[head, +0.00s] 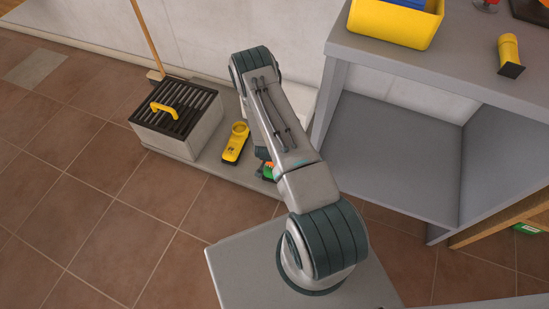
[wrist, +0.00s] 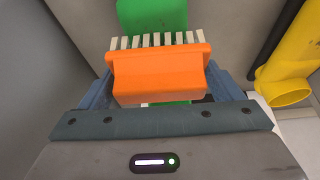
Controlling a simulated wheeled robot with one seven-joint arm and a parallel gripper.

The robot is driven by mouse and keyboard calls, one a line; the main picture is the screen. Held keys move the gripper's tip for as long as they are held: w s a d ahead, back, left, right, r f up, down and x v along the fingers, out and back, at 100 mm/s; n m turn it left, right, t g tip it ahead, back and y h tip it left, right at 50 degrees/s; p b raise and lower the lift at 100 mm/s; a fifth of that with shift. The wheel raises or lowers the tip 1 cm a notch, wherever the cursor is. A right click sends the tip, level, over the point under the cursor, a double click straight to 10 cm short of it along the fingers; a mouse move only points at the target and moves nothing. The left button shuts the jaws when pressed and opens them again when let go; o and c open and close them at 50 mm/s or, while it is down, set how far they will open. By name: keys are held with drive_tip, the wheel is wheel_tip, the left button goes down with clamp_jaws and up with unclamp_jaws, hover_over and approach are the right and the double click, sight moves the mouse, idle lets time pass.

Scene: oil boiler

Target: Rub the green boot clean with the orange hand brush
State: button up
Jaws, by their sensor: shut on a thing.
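My gripper (wrist: 165,88) is shut on the orange hand brush (wrist: 158,72) in the wrist view, with a blue-grey finger on each side. The brush's pale bristles point away from my palm. The green boot (wrist: 152,14) is just beyond the bristles, cut off by the top edge. The bristles overlap its near edge; I cannot tell if they touch. A bit of green also shows below the brush. In the head view, my arm hides most of this; small green (head: 265,175) and orange patches show beside it, low on the grey ledge.
A grey box with a dark grille and yellow handle (head: 165,110) and a yellow object (head: 236,143) stand left of my arm. A grey bench (head: 425,52) is at right, carrying a yellow-blue bin (head: 395,22) and a yellow torch (head: 509,55). The tiled floor at left is clear.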

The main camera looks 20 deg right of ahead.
drive_tip(key=shift+s+a+f, duration=0.1)
drive_tip(key=shift+s+a, duration=0.35)
drive_tip(key=shift+s, duration=0.1)
drive_tip(key=shift+w+d+b, duration=0.35)
drive_tip(key=shift+w+d, duration=0.45)
drive_tip(key=shift+w, duration=0.2)
drive_tip(key=shift+s+a, duration=0.8)
drive_tip(key=shift+s, duration=0.15)
drive_tip(key=shift+w+d+b, duration=0.35)
drive_tip(key=shift+w+d, duration=0.5)
drive_tip(key=shift+w, duration=0.1)
drive_tip(key=shift+s+a+p, duration=0.35)
drive_tip(key=shift+s+a, duration=0.45)
drive_tip(key=shift+s, duration=0.1)
drive_tip(key=shift+w+d+b, duration=0.4)
drive_tip(key=shift+w, duration=0.05)
drive_tip(key=shift+c, duration=0.3)
